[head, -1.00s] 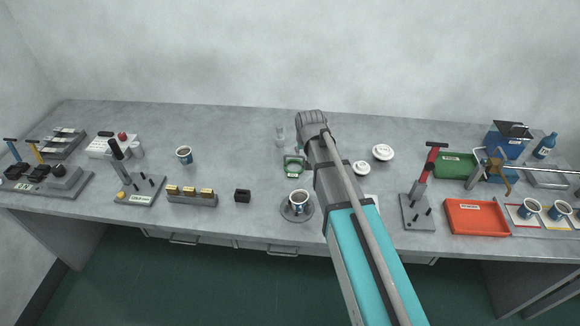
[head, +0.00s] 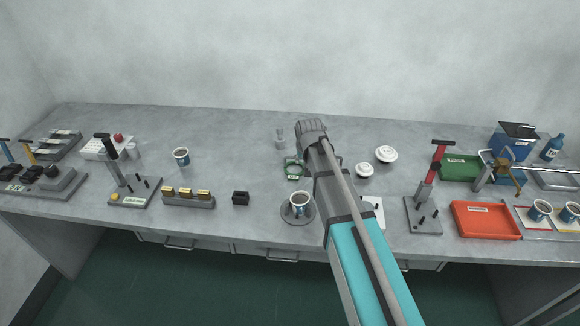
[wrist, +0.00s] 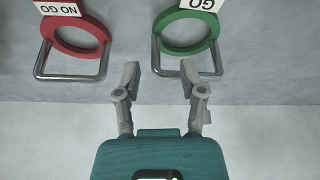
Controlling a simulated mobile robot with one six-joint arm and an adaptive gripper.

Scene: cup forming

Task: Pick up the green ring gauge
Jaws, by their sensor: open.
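The green ring gauge (wrist: 190,32) is at the upper right of the wrist view, with a white GO label and a metal loop handle towards my gripper. In the head view the green ring gauge (head: 293,169) lies on the bench just left of my arm. My gripper (wrist: 161,78) is open and empty. Its right fingertip shows by the green gauge's handle; I cannot tell whether they touch. The left fingertip shows between the green gauge and the red ring gauge (wrist: 75,48) labelled NO GO. My fingertips are hidden in the head view.
White lids (head: 386,154) lie right of my arm. A black block (head: 240,198) is at the left front.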

